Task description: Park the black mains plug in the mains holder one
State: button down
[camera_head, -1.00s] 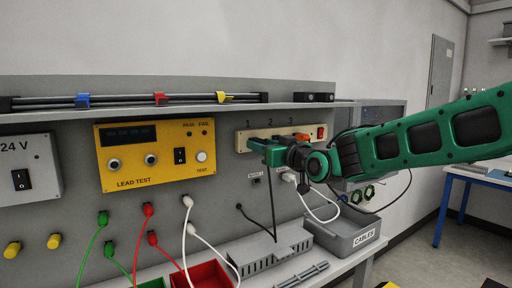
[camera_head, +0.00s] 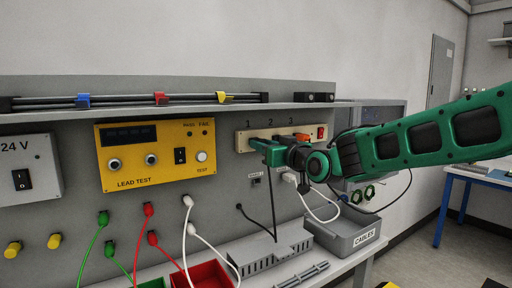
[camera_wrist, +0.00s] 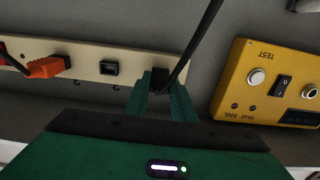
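The black mains plug (camera_wrist: 162,80) sits at the end socket of the cream socket strip (camera_wrist: 205,58), the one numbered 1 in the head view. Its black cable (camera_wrist: 202,45) runs off past the strip. My gripper (camera_wrist: 162,88) has a finger on each side of the plug and appears closed on it. In the head view my gripper (camera_head: 262,148) is at the strip and hides most of the plug. Mains holder one (camera_head: 256,181) is a small dark fitting on the panel below, with nothing seen in it.
An orange plug (camera_wrist: 48,67) is in socket 3; socket 2 (camera_wrist: 109,68) is empty. A white plug (camera_head: 290,178) sits right of holder one. The yellow lead tester (camera_head: 155,155) is left of the strip. A grey cables bin (camera_head: 345,235) and vented box (camera_head: 262,252) stand below.

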dwell(0.6)
jog(key=shift+s+d, duration=0.1)
jog(key=shift+d, duration=0.05)
jog(key=shift+v, duration=2.4)
